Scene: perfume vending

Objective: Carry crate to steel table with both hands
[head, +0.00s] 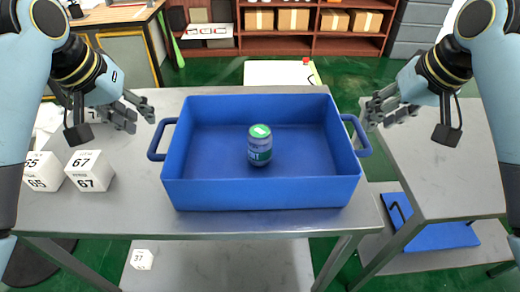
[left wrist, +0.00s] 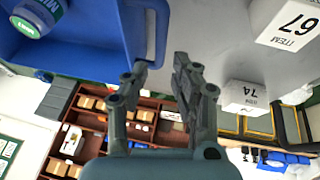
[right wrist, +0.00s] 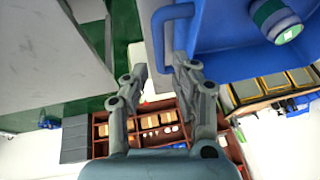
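The blue crate (head: 262,195) stands on a grey steel table (head: 130,215), with a blue handle on its left side (head: 160,140) and another on its right side (head: 358,136). A jar with a green lid (head: 260,146) stands inside it. My left gripper (head: 142,108) is open just left of the left handle; the left wrist view shows its fingers (left wrist: 158,68) apart and empty near that handle. My right gripper (head: 375,110) is open just right of the right handle; the right wrist view shows its fingers (right wrist: 158,70) apart near the handle. Neither touches the crate as far as I can tell.
White numbered boxes (head: 90,171) stand on the table's left part. A second grey table (head: 440,160) is at the right across a narrow gap, with a blue item (head: 435,232) on its lower shelf. Shelves with cartons (head: 293,20) are at the back.

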